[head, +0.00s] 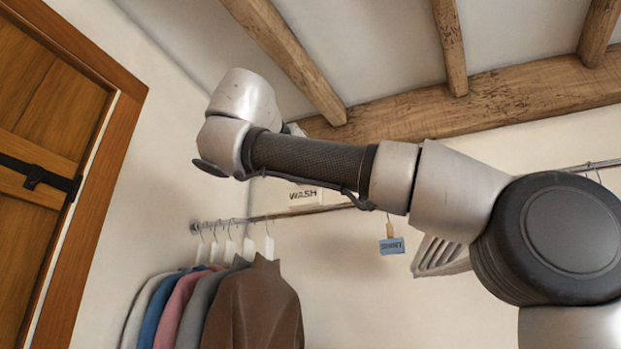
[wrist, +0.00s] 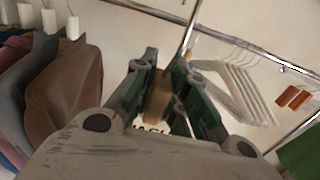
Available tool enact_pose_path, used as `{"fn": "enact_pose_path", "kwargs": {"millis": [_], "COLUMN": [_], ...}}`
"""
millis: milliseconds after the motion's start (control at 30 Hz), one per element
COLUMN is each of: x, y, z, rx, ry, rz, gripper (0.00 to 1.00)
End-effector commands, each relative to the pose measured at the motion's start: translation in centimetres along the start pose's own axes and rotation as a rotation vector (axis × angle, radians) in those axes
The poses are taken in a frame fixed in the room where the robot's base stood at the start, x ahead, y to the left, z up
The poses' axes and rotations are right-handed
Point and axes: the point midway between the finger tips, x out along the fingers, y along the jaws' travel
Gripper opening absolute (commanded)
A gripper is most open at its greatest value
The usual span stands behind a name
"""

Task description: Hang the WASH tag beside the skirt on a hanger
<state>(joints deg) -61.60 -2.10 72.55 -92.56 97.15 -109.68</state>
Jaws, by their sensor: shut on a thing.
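The WASH tag (head: 304,194) is a pale plate with dark letters, partly hidden behind my arm in the head view. In the wrist view my gripper (wrist: 160,80) is shut on the tag's tan upper block (wrist: 157,100). Only part of the tag's lettering (wrist: 152,129) shows below the fingers. A thin metal rod runs up from the block, close to the hanging rail (wrist: 225,40); I cannot tell whether they touch. A green piece (wrist: 302,155) at the right edge may be the skirt, but too little shows to be sure.
Several garments, the nearest a brown one (head: 256,305), hang on the rail at left. Empty white hangers (head: 440,256) hang further right. A blue lettered tag (head: 391,246) hangs between them. Orange tags (wrist: 292,98) show at right. A wooden door (head: 45,130) stands at far left.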

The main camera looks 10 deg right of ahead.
Motion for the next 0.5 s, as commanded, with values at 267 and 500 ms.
{"fn": "enact_pose_path", "kwargs": {"millis": [267, 500], "x": [-2.5, -4.6], "y": [0.1, 0.1], "z": [0.0, 0.0], "rx": [0.0, -0.001], "ry": [-0.001, 0.0], "rz": [0.002, 0.001], "gripper": [0.0, 0.0]}}
